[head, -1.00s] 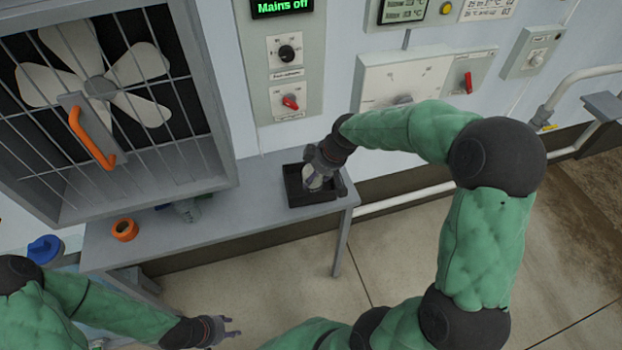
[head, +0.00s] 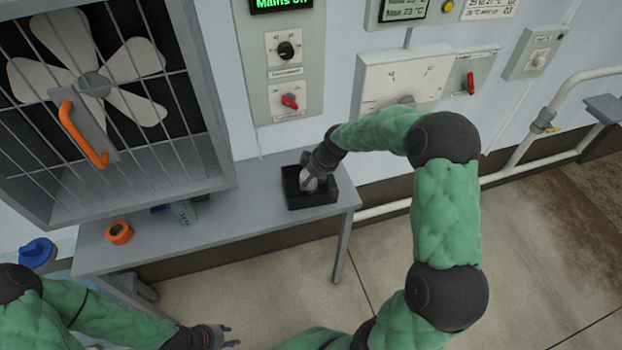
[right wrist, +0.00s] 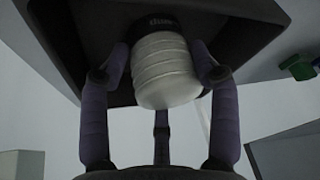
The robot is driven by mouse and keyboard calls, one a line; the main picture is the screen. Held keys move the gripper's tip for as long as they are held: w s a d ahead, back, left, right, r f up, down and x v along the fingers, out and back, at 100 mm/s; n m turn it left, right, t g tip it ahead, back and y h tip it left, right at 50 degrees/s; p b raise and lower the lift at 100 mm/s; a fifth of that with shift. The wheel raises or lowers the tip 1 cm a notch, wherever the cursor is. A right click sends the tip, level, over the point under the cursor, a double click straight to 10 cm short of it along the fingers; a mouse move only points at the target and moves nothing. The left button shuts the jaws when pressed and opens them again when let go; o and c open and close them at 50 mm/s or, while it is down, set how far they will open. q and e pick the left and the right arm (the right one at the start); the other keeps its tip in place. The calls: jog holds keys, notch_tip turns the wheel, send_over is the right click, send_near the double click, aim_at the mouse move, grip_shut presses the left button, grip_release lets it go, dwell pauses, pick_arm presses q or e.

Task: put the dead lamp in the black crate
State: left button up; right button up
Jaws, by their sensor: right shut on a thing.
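The black crate (head: 322,199) stands on the grey bench at its right end. My right gripper (head: 312,183) reaches down into the crate's opening. It is shut on the dead lamp (right wrist: 163,72), a pale ribbed body with a dark printed band at one end. In the right wrist view, the fingers of my right gripper (right wrist: 163,88) press on either side of the lamp, with the dark crate (right wrist: 265,35) behind it. I cannot tell whether the lamp touches the crate floor. My left gripper (head: 226,338) is empty, its fingers apart, low in the head view.
An orange ring (head: 119,232) and a grey-green item (head: 184,212) lie on the bench (head: 235,215) left of the crate. A caged fan (head: 95,85) stands at the left. Wall panels with switches (head: 286,75) rise behind. A blue item (head: 37,252) is at far left.

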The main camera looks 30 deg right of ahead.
jog(key=shift+f, duration=0.1)
jog(key=o, duration=1.3)
jog(key=shift+s+r, duration=0.1)
jog(key=shift+r, duration=0.35)
jog(key=p+v, duration=0.3)
jog(key=v, duration=0.8)
jog(key=shift+s+r, duration=0.15)
